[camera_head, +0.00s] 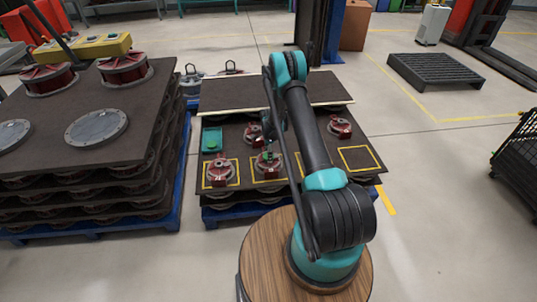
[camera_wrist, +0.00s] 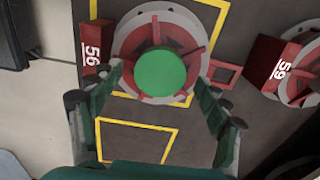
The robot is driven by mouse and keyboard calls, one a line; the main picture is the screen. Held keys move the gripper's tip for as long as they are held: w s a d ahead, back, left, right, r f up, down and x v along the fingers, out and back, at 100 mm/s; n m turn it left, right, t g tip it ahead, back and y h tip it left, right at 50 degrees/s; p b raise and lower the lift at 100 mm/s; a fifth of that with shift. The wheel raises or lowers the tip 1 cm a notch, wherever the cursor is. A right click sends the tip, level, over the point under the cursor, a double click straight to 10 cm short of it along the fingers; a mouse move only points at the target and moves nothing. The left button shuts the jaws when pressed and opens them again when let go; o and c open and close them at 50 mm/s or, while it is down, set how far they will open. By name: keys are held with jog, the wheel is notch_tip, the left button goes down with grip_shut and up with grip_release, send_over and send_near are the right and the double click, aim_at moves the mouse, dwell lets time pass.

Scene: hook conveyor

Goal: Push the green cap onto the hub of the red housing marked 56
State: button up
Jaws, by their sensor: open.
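The red housing marked 56 (camera_wrist: 124,47) lies in a yellow-outlined square in the wrist view, its number on a red tab (camera_wrist: 92,53) at the left. The round green cap (camera_wrist: 161,71) is centred over its hub and hides it. I cannot tell how far down it sits. My gripper (camera_wrist: 160,88) is open, one finger on each side of the cap, with gaps on both sides. In the head view my gripper (camera_head: 268,155) is low over the front middle housing (camera_head: 267,168), partly hiding it.
A housing marked 59 (camera_wrist: 300,82) sits close to the right in the wrist view. An empty yellow square (camera_wrist: 135,143) lies below. In the head view other housings (camera_head: 220,172) (camera_head: 340,127) and a green tray (camera_head: 211,140) share the dark board. A stacked pallet (camera_head: 85,150) stands left.

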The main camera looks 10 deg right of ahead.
jog(key=s+d+r+n+t, duration=0.15)
jog(key=s+r, duration=0.25)
jog(key=r, duration=0.9)
jog(key=s+r+n+g, duration=0.1)
jog(key=s+r+n, duration=0.2)
jog(key=r, duration=1)
jog(key=s+d+r+n+t, duration=0.15)
jog(key=s+r+n, duration=0.35)
jog(key=s+r, duration=0.5)
jog(key=s+d+n+t, duration=0.1)
jog(key=s+n, duration=0.7)
jog(key=s, duration=1.6)
jog(key=shift+s+r+t, duration=0.3)
jog(key=shift+s+t, duration=0.05)
jog(key=shift+t, duration=0.25)
jog(key=shift+n, duration=0.25)
